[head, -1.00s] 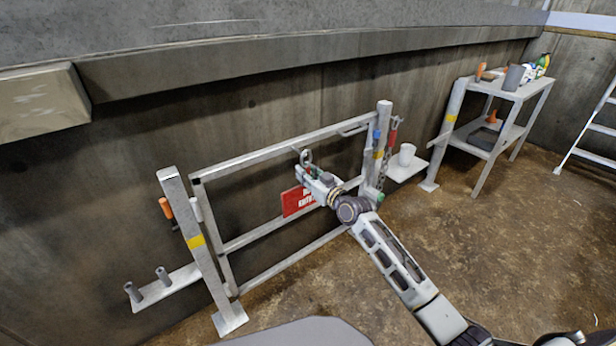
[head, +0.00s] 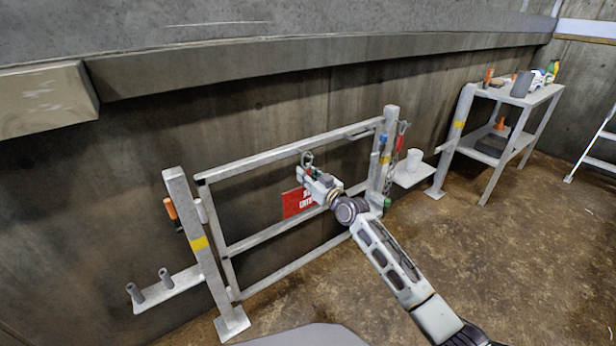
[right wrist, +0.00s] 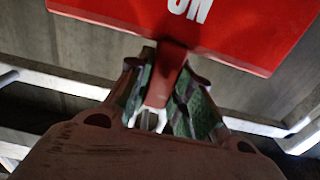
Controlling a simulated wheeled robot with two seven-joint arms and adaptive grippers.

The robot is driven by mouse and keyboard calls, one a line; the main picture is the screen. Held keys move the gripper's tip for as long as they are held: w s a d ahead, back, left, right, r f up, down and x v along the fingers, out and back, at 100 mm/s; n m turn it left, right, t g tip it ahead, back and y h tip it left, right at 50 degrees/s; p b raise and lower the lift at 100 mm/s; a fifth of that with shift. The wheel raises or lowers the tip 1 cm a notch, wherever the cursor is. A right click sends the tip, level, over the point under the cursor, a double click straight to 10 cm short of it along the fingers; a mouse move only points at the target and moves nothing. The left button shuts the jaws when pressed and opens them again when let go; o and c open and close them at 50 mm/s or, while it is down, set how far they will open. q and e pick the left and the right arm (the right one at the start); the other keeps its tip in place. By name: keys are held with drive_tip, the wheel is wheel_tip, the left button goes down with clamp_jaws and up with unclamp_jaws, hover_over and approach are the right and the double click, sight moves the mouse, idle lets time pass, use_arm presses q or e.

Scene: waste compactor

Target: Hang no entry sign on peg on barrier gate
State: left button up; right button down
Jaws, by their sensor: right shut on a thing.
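The no entry sign (head: 297,202) is a red plate with white lettering, partly hidden by my right gripper in the head view. My right gripper (head: 308,174) is shut on it in front of the barrier gate (head: 275,145), just below the gate's top rail. In the right wrist view, the green-padded fingers (right wrist: 165,82) pinch a red tab of the sign (right wrist: 245,35). A grey ring (head: 307,158) shows just above the gripper; I cannot tell what it belongs to. I cannot make out the peg clearly. My left gripper is out of view.
The left post (head: 199,245) bears an orange-handled item and a low shelf with two short tubes. The right post (head: 384,150) bears red and blue items and a side shelf with a white cup (head: 414,158). A metal table (head: 515,95) stands farther right. The floor right of my arm is clear.

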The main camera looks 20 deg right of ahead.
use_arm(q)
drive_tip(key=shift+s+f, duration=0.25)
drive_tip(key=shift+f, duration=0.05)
use_arm(e)
drive_tip(key=shift+w, duration=0.1)
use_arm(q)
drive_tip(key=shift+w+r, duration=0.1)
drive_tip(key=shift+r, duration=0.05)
use_arm(e)
drive_tip(key=c, duration=1.2)
unclamp_jaws()
drive_tip(key=shift+f, duration=0.1)
drive_tip(key=shift+v, duration=6.05)
